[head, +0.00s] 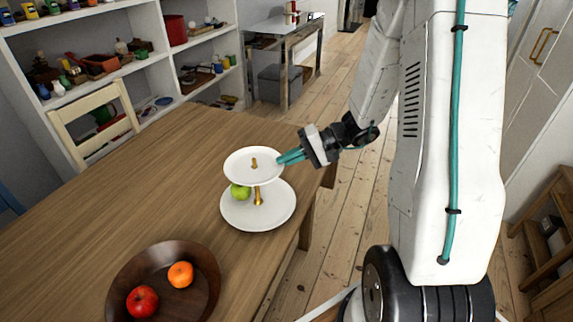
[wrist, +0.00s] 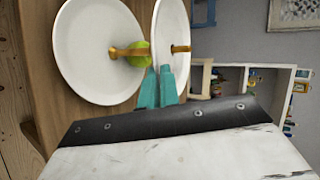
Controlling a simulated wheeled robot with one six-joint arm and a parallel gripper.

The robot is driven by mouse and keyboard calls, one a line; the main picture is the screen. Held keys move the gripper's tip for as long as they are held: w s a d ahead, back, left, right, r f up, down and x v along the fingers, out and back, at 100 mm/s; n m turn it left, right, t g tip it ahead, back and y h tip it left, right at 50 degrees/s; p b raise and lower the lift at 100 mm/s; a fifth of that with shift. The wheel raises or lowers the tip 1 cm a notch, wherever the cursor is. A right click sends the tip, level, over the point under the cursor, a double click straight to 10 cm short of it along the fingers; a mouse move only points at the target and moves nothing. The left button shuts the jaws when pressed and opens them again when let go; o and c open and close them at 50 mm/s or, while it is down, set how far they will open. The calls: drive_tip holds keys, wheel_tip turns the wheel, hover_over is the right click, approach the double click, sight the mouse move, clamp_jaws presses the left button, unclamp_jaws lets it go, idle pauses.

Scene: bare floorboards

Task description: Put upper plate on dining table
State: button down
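The upper plate (head: 240,160) is a small white disc on a gold stem above a larger white lower plate (head: 273,215). The two-tier stand rests on the wooden dining table (head: 150,190). A green apple (head: 240,191) sits on the lower plate under the upper one. My gripper (head: 288,156) is at the right edge of the upper plate. In the wrist view its teal fingers (wrist: 158,72) lie close together, one on each side of the upper plate's rim (wrist: 172,22), and appear shut on it. The upper plate is level and still above the lower plate.
A dark wooden bowl (head: 203,290) with a red apple (head: 142,301) and an orange (head: 180,274) stands at the table's front. A chair (head: 90,118) stands at the far side, before a white shelf (head: 140,68). The table left of the stand is clear.

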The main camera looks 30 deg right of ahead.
drive_tip(key=shift+f, duration=0.9)
drive_tip(key=c, duration=1.6)
unclamp_jaws()
drive_tip(key=shift+f, duration=0.15)
drive_tip(key=shift+c, duration=0.2)
